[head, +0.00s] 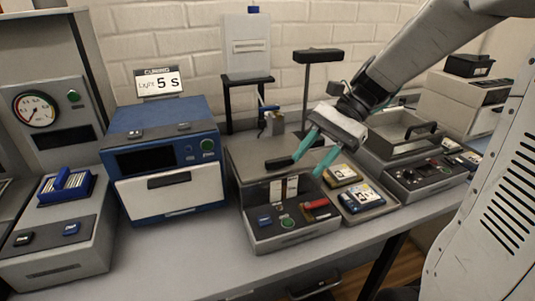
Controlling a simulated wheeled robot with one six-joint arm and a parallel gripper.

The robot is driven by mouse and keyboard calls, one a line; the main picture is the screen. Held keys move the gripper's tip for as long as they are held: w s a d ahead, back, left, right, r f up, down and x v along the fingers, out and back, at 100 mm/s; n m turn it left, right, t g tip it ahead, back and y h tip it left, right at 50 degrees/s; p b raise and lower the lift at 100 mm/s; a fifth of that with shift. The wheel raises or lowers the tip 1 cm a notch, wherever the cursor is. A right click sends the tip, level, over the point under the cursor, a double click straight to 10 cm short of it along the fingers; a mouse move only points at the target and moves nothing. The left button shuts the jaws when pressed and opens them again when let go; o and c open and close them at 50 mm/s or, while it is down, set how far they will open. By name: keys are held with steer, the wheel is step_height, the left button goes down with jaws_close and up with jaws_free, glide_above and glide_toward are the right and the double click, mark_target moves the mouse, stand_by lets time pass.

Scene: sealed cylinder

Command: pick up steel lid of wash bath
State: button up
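My gripper (309,164) has two teal fingers pointing down and left. They are spread apart, with nothing visible between them. It hangs over the right side of the grey middle machine (245,155), near that machine's black handle (280,163). Right of my gripper stands a grey unit with a steel, basin-like top (394,137), which looks like the wash bath. I cannot clearly tell the steel lid from the bath's rim. My gripper and arm hide part of the unit's left side. My gripper is apart from it.
A tray with two small labelled packs (344,172) lies below and right of my gripper. A blue machine (168,150) and a unit with a blue rack (66,187) stand left. A dark-topped stand (318,56) rises behind. The bench's front strip (180,260) is clear.

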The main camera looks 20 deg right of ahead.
mark_target(284, 158)
steer(key=w+d+m+y, duration=0.1)
steer(key=w+m, duration=0.1)
steer(key=w+d+f+m+t+y, duration=0.1)
steer(key=w+d, duration=0.1)
steer(key=w, duration=0.1)
steer(key=w+d+f+m+t+y, duration=0.1)
steer(key=w+m+y, duration=0.1)
steer(key=shift+w+d+m, duration=0.3)
steer(key=shift+d, duration=0.1)
steer(key=x, duration=0.7)
steer(key=shift+a+r, duration=0.1)
steer(key=shift+a, duration=0.3)
jaws_close()
